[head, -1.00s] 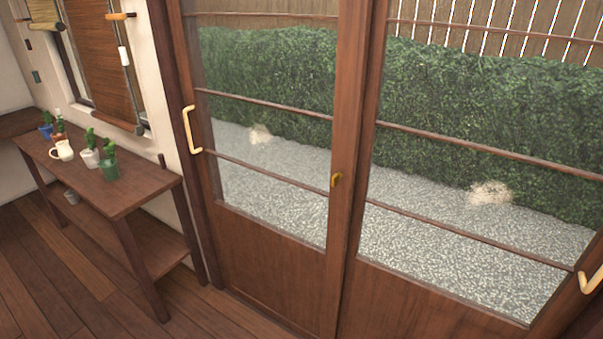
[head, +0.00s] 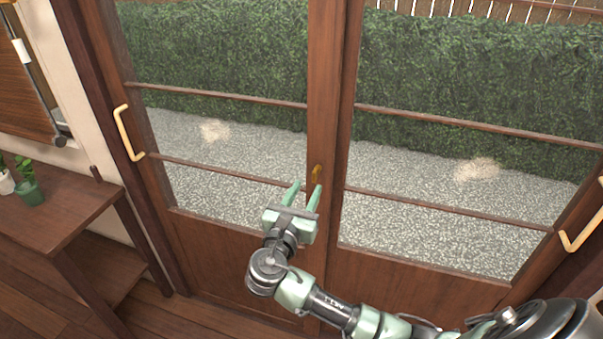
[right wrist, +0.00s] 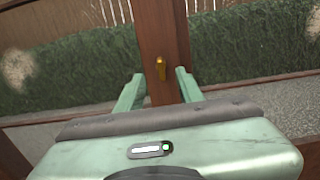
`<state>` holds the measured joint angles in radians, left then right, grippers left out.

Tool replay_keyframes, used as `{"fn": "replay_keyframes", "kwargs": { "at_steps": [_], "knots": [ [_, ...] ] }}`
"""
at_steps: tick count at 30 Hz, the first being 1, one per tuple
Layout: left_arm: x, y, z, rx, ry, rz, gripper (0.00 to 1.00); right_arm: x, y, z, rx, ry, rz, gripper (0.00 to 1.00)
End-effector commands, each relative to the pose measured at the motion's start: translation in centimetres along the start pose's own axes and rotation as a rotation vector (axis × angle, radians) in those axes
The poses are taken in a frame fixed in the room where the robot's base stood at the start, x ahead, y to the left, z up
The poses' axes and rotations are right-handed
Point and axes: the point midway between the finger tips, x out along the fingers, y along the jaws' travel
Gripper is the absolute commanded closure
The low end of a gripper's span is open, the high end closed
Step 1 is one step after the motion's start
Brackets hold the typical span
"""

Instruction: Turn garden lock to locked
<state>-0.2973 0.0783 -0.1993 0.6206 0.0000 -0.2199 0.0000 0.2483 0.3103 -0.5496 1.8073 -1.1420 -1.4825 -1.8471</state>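The garden lock (head: 317,173) is a small brass latch on the wooden stile where the two glazed sliding doors meet. It also shows in the right wrist view (right wrist: 161,68), its lever looking roughly upright. My right gripper (head: 304,190) is open and empty, just in front of and slightly below the lock in the head view. In the right wrist view its two green fingers (right wrist: 156,88) stand apart on either side of the stile, with the lock between and beyond them. I see no contact with the lock. My left gripper is not in view.
The left door has a pale pull handle (head: 127,133), and the right door has another (head: 582,230). A wooden table (head: 70,205) with a green potted plant (head: 29,186) stands at the left. The space before the doors is otherwise clear.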

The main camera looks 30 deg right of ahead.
Motion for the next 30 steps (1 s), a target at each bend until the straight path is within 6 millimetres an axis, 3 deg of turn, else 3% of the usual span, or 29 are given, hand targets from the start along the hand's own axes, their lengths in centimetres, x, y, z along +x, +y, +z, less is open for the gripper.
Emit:
{"fn": "replay_keyframes", "kwargs": {
  "at_steps": [10,22,26,30],
  "knots": [
    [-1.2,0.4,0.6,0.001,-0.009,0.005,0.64,5.3,0.0,0.1,0.000,0.000,0.000,0.63],
    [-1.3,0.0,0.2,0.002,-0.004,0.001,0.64,6.2,0.0,-0.1,0.002,0.002,0.002,0.63],
    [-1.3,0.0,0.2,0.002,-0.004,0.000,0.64,6.2,0.0,-0.1,0.002,0.003,0.002,0.99],
    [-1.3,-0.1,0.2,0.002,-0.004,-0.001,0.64,6.2,0.0,-0.1,0.002,0.003,0.002,1.00]
  ]
}}
